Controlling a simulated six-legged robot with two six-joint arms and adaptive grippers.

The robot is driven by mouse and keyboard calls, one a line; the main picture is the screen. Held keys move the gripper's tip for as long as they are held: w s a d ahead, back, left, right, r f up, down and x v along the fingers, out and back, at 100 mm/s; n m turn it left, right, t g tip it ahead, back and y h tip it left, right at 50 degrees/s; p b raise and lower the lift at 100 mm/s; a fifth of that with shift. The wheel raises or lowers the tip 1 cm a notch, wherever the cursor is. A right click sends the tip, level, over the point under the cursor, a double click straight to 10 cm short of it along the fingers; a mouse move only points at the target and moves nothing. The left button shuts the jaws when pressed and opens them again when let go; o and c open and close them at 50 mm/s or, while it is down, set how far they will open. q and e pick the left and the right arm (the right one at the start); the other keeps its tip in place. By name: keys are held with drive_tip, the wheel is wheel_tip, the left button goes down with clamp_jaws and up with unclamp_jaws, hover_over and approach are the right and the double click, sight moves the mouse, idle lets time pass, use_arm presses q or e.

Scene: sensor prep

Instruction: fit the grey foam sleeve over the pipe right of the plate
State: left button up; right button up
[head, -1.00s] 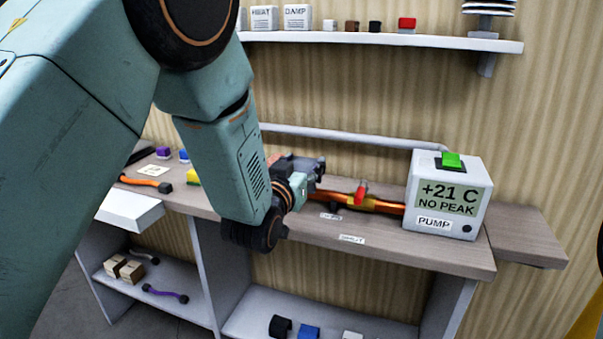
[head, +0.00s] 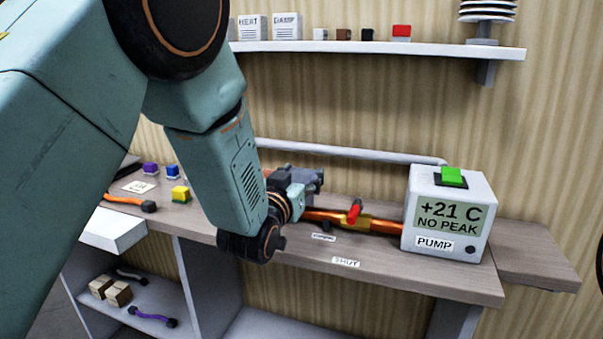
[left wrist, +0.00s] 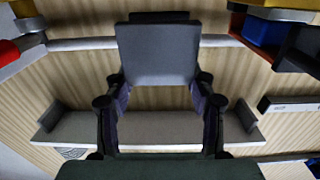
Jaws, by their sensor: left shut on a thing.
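My left gripper (head: 312,181) is above the bench, at the back, near the left part of the copper pipe (head: 385,225). In the left wrist view, its fingers (left wrist: 160,100) are shut on a grey block-shaped piece, which I take to be the grey foam sleeve (left wrist: 157,54). In the head view the sleeve is hard to tell from the dark gripper parts. The pipe runs along the bench to the pump box (head: 447,215) and carries a red-handled valve (head: 354,211). My forearm hides the pipe's left end, and I cannot make out the plate. My right gripper is not in view.
A pale rail (head: 350,153) runs along the wall behind the pipe. A shelf (head: 390,49) with small boxes hangs above. The bench front by the SHUT label (head: 346,262) is clear.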

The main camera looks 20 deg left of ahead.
use_arm(q)
wheel_tip(320, 180, down, 4)
drive_tip(key=shift+r+b, duration=0.1)
drive_tip(key=shift+b, duration=1.15)
drive_tip(key=shift+w+f+b, duration=0.1)
drive_tip(key=shift+f+b, duration=0.4)
drive_tip(key=shift+f, duration=0.4)
drive_tip(key=shift+r, duration=0.1)
drive_tip(key=shift+f, duration=0.65)
idle(0.4)
